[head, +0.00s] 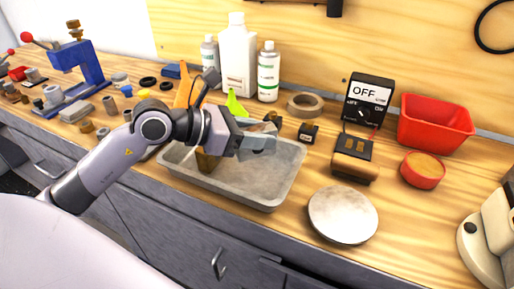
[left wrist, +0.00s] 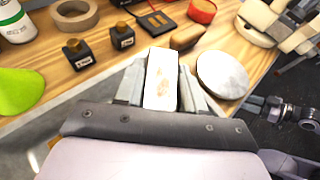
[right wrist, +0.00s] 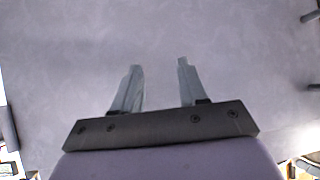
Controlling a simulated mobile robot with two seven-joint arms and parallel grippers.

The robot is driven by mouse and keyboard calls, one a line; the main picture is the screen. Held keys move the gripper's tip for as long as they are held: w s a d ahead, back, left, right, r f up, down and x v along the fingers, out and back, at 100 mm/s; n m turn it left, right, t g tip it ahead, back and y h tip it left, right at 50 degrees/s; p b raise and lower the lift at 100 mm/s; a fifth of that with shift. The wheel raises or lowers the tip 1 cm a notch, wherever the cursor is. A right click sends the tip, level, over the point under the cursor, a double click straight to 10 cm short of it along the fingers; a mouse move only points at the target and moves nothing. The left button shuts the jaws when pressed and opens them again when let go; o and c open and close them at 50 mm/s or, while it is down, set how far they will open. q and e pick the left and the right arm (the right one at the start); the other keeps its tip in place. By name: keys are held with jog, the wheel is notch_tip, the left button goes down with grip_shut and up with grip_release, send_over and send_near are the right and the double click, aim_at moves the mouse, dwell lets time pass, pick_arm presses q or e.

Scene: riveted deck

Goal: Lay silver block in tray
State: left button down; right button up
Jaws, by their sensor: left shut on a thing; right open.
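The silver block (left wrist: 161,80) is pale with brownish smudges and sits between the fingers of my left gripper (head: 258,143). The grey metal tray (head: 262,187) stands at the front of the bench in the head view. My left gripper is shut on the block above the tray's far right part, and the block is mostly hidden by the fingers in the head view. A brownish piece (head: 206,161) shows at the tray's left part, partly behind my gripper. My right gripper (right wrist: 158,80) is open and empty over a plain grey surface.
A round metal disc (head: 343,215) lies right of the tray. Behind it are a brown-handled brush (head: 355,167), a red-sided round tin (head: 422,170), a red bin (head: 436,122) and an OFF meter (head: 368,101). White bottles (head: 238,57) stand behind the tray. A cream device (head: 487,245) is at right.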

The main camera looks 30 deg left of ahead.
aim_at(257, 153)
pick_arm(q)
notch_tip(257, 153, down, 4)
jog(key=shift+r, duration=0.2)
jog(key=shift+f+b, duration=0.6)
jog(key=shift+b, duration=0.1)
jog(key=c, duration=0.7)
grip_release()
